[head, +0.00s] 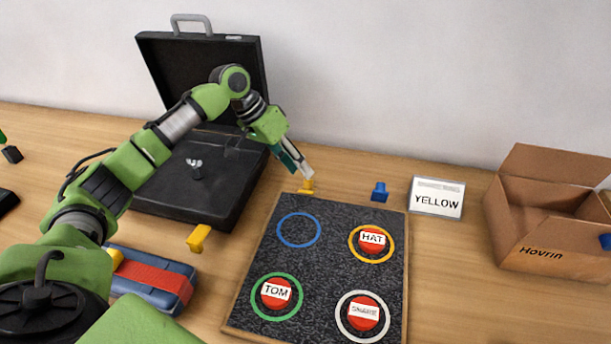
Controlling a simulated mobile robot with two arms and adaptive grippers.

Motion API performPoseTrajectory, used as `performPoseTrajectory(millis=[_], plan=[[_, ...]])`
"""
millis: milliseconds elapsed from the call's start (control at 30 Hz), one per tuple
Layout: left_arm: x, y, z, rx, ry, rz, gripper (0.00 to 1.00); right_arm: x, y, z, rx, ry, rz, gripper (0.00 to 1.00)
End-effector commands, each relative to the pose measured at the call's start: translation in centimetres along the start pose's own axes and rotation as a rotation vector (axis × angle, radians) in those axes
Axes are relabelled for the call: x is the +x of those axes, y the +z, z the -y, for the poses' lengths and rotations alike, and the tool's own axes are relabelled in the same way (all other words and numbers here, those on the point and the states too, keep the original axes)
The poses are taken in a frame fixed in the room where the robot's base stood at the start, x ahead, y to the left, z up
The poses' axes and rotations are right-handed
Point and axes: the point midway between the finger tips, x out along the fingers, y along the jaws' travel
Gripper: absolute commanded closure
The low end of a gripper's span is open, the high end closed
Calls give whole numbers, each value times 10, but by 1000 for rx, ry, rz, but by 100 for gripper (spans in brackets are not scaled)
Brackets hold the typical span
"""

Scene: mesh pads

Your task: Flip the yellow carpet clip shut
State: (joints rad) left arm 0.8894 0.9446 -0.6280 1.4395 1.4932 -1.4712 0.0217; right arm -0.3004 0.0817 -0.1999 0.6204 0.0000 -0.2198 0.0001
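A yellow clip (307,186) stands at the far edge of the dark grey carpet board (328,260), near its left corner. A second yellow clip (199,238) sits on the table left of the board. I cannot tell from here whether either clip is open or shut. My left gripper (304,172) points down and to the right, with its tips right above the far yellow clip, close to it or touching. Its fingers show side-on, so their opening is hidden. My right gripper is not in view.
A blue clip (379,191) and a YELLOW sign (437,198) stand behind the board. An open cardboard box (540,259) is at the right, an open black case (180,212) at the left under my arm. Red labelled discs lie in coloured rings on the board.

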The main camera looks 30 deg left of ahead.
Motion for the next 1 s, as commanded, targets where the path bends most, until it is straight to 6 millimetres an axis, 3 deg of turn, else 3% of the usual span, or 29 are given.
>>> performPoseTrajectory(millis=[100, 300, 633, 667, 800, 1000], plan=[[21, 0, 0, -1, 0, 1, 66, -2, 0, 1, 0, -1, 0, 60], [41, 0, 0, -1, 0, 0, 66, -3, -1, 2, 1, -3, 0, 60], [45, 0, 0, -1, -1, -1, 66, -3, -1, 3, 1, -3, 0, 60], [45, 0, 0, 0, -1, -1, 68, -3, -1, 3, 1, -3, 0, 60], [45, 0, 0, 0, -1, -1, 100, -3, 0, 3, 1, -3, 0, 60], [44, 0, 0, 1, -3, -4, 100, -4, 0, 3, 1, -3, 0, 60]])
